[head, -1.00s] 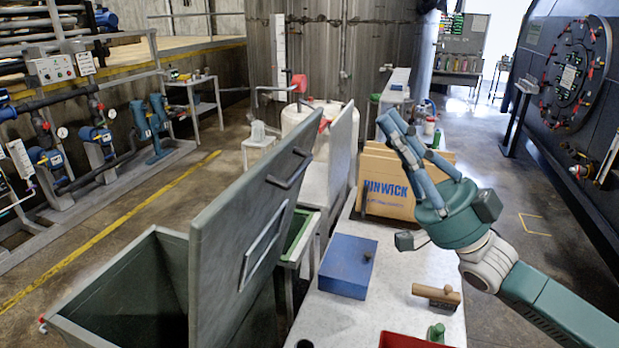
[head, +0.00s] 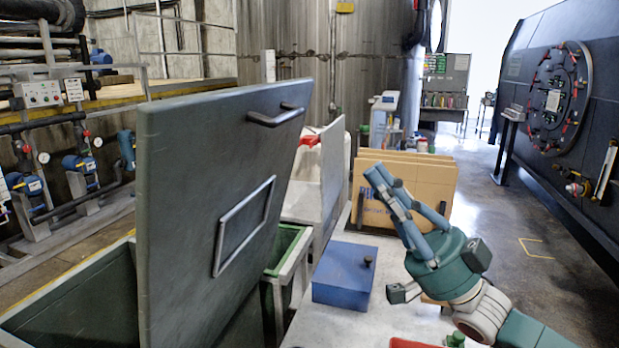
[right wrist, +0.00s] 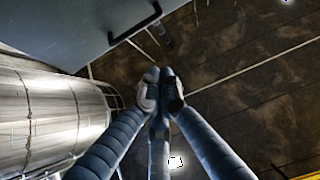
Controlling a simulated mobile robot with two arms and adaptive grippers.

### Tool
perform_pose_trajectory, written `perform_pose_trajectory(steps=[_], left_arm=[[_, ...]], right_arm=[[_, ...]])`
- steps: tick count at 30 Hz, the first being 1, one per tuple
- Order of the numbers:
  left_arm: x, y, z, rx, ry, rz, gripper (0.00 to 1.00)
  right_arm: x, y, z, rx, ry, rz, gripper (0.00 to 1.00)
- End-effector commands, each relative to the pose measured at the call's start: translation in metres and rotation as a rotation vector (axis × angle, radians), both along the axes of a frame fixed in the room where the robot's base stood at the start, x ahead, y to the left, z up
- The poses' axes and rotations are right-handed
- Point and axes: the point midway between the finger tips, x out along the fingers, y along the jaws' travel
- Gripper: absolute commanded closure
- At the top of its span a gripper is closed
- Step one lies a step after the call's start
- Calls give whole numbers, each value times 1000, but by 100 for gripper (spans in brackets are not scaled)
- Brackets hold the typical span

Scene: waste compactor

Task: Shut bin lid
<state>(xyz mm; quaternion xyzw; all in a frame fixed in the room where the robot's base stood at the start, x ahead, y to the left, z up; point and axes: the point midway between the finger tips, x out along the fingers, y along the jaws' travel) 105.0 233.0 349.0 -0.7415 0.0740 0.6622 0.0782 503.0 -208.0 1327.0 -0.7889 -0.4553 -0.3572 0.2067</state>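The grey-green bin (head: 75,312) stands at the lower left in the head view, with its inside showing. Its lid (head: 185,160) stands raised and tilted, with a dark bar handle (head: 276,117) near its top edge and a framed panel on its face. My right gripper (head: 376,178) is right of the lid, above the bench, apart from it and empty. In the right wrist view its fingers (right wrist: 158,84) converge with their tips together. The lid (right wrist: 70,30) and its handle (right wrist: 135,24) show there beyond the fingertips. My left gripper is not in view.
A pale bench (head: 335,325) below my right arm holds a blue box (head: 344,275) with a dark knob. Cardboard sheets (head: 432,185) stand behind the gripper. A green bin (head: 288,243) is behind the lid. Open floor (head: 500,215) lies to the right.

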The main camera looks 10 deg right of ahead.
Motion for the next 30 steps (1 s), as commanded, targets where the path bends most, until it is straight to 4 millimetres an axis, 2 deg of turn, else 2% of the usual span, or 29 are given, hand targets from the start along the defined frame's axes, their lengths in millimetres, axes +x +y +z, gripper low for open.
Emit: perform_pose_trajectory(steps=[1,2,7,15,22,26,30], left_arm=[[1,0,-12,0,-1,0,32],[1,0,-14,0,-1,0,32],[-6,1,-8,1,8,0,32],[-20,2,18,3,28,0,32],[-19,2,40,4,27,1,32],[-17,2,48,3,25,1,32],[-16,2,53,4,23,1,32]], right_arm=[[0,0,-12,0,-2,0,100],[0,0,-13,0,-2,0,100],[2,4,-5,1,-2,0,100],[17,32,38,4,-6,4,100],[34,59,73,1,-3,2,100],[44,78,69,1,0,2,100],[51,88,68,1,0,0,100]])
